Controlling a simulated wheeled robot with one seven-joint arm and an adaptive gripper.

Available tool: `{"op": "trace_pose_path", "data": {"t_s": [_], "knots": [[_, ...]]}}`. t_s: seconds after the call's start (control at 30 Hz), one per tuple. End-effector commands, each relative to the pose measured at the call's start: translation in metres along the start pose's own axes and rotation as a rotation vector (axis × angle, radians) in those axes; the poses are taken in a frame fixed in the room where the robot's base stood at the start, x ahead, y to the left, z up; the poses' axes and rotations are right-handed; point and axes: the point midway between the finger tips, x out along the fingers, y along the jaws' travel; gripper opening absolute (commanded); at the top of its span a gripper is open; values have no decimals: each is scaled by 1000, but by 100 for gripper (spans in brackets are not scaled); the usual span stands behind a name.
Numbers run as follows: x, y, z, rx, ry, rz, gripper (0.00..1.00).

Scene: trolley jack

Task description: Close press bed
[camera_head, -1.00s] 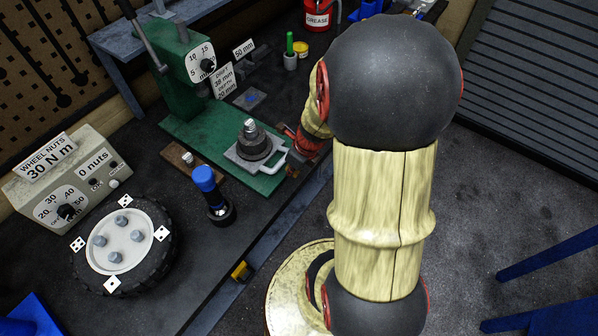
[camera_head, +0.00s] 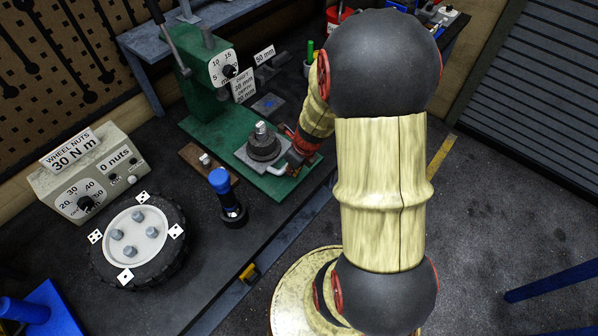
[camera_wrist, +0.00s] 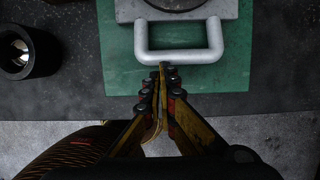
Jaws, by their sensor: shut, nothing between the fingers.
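The press bed is a grey plate (camera_head: 243,153) with a pale U-shaped handle (camera_head: 278,171). It lies on the green press base (camera_head: 203,128), in front of the press column, and carries a dark round part with a bolt (camera_head: 263,144). In the wrist view the handle (camera_wrist: 208,45) faces me, with the plate's edge (camera_wrist: 230,9) beyond it. My gripper (camera_wrist: 165,68) is shut and empty, its fingertips at the handle's front bar, left of its middle. I cannot tell whether they touch it. In the head view my arm partly hides the gripper (camera_head: 296,158).
A blue-topped tool (camera_head: 221,184) stands left of the bed; a dark socket (camera_wrist: 24,50) shows in the wrist view. A wheel (camera_head: 140,245) and torque box (camera_head: 90,178) are further left. The bench edge lies under my gripper, with open floor to the right.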

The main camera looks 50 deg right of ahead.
Motion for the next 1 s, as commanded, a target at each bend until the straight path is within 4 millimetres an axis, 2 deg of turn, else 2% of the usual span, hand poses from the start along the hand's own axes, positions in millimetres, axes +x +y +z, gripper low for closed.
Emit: {"op": "trace_pose_path", "data": {"t_s": [0.03, 0.2, 0.5, 0.73, 1.0], "knots": [[-2, 1, 14, -4, 1, 3, 0], [9, 1, 53, -5, 1, 2, 0], [28, 0, 115, -2, 0, 0, 0], [40, 0, 146, -1, -1, 0, 0], [47, 0, 164, 0, -2, -1, 0]]}}
